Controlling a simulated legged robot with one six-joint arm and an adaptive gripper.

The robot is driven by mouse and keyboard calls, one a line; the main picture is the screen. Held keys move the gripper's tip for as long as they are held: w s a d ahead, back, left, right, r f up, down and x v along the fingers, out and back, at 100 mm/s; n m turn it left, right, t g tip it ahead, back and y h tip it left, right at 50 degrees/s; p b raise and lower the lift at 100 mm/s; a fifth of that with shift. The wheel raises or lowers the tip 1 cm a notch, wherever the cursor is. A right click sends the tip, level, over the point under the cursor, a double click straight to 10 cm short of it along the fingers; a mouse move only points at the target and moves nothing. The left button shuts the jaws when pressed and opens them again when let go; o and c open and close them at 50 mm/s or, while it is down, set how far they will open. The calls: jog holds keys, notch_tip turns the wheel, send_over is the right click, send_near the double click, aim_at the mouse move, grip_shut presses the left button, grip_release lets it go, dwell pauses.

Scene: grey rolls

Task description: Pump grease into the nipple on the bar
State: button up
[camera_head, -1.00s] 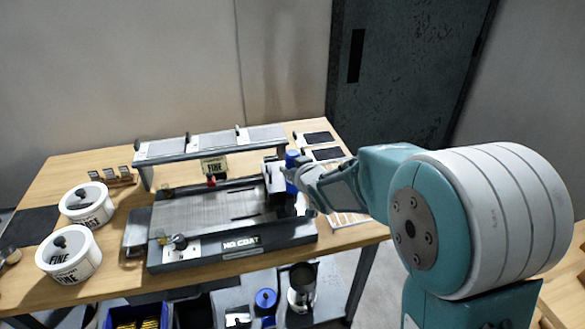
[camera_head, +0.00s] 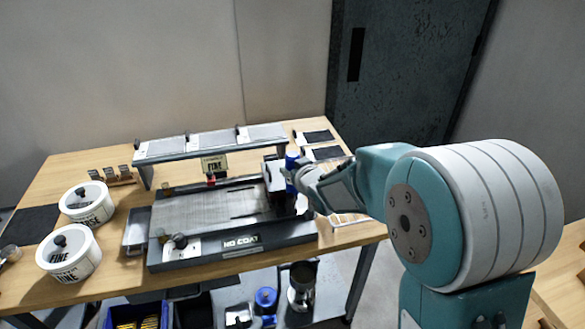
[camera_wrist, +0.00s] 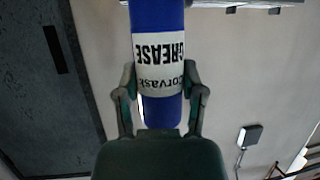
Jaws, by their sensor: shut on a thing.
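My gripper (camera_wrist: 160,92) is shut on a blue grease tube (camera_wrist: 158,18) with a white label reading "GREASE"; one finger lies along each side of it. A dark bar lies near that block, partly hidden by my gripper. I cannot make out the nipple, or whether the tube touches anything.
A raised shelf with several grey plates (camera_head: 212,143) stands along the back of the machine. Two white tubs (camera_head: 87,203) stand at the left of the wooden table (camera_head: 60,290). Dark pads lie at the back right. Bins and jars sit on a lower shelf.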

jog(key=shift+f, duration=0.15)
jog(key=shift+r, duration=0.8)
jog(key=shift+f, duration=0.8)
dwell(1.7)
jog(key=shift+r, duration=0.9)
